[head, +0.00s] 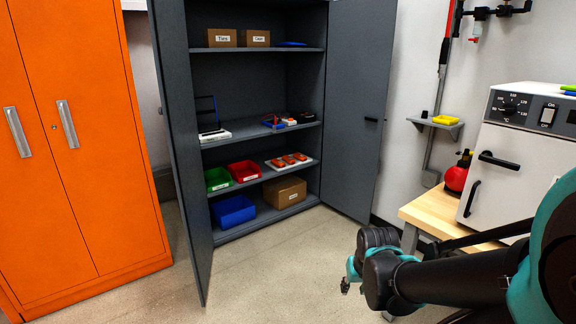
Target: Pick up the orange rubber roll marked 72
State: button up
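Several small orange pieces (289,160) lie in a row on a white tray (307,163) on a lower shelf of the open grey cabinet. They may be rubber rolls, but they are too small to tell, and no number 72 is readable on any of them. My arm reaches in from the right edge. What seems to be my gripper (346,287) shows as a small dark tip at the arm's left end, over the floor in front of the cabinet and well apart from the shelves. Its fingers are too small and partly hidden to judge.
Green (218,179) and red (244,171) bins share the tray's shelf. A blue bin (233,211) and cardboard box (285,192) stand below. The cabinet doors (352,110) stand open. An orange cabinet (85,140) is left, a wooden bench (440,213) right. Floor between is clear.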

aim_at(292, 161)
jog(key=i, duration=2.35)
jog(key=i+u, duration=0.1)
jog(key=i, duration=0.75)
jog(key=i+l+u, duration=0.1)
jog(key=i, duration=0.7)
jog(key=l, duration=0.1)
